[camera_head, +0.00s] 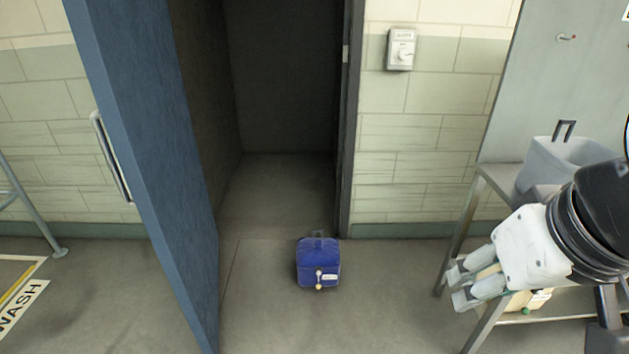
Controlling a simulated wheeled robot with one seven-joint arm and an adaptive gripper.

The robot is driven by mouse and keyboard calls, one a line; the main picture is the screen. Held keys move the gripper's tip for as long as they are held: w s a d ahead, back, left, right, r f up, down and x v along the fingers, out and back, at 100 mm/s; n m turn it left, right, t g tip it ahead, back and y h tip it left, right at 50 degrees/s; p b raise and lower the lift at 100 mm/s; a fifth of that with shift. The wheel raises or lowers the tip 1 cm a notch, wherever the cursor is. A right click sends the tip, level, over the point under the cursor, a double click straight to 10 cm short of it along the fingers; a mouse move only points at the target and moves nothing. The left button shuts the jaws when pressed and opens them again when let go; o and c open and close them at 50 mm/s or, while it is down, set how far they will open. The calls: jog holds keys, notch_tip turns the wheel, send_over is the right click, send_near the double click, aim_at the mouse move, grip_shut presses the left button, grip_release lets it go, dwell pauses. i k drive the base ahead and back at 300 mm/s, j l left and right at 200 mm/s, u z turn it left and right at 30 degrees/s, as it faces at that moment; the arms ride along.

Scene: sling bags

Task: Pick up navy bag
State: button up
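The navy bag (318,264) is a small blue box-shaped bag with a pale tag and clasp on its front. It sits upright on the floor in front of the open doorway. A small dark loop shows at its top. My gripper (455,286) is at the right, white and grey, well to the right of the bag and apart from it. Its fingers point left. The fingers partly overlap in this view, so I cannot tell how far apart they are.
A blue door (150,160) stands open left of the bag. A metal table (497,182) with a grey bin (560,160) stands at the right, behind my gripper. A floor sign (20,308) lies at far left. The floor around the bag is clear.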

aim_at(313, 254)
jog(key=i+l+u, duration=0.4)
jog(key=i, duration=0.35)
jog(key=i+l+u, duration=0.35)
jog(key=i+l, duration=0.15)
jog(key=i, duration=0.25)
jog(key=i+l+u, duration=0.4)
jog(key=i+l, duration=0.2)
jog(key=l, duration=0.1)
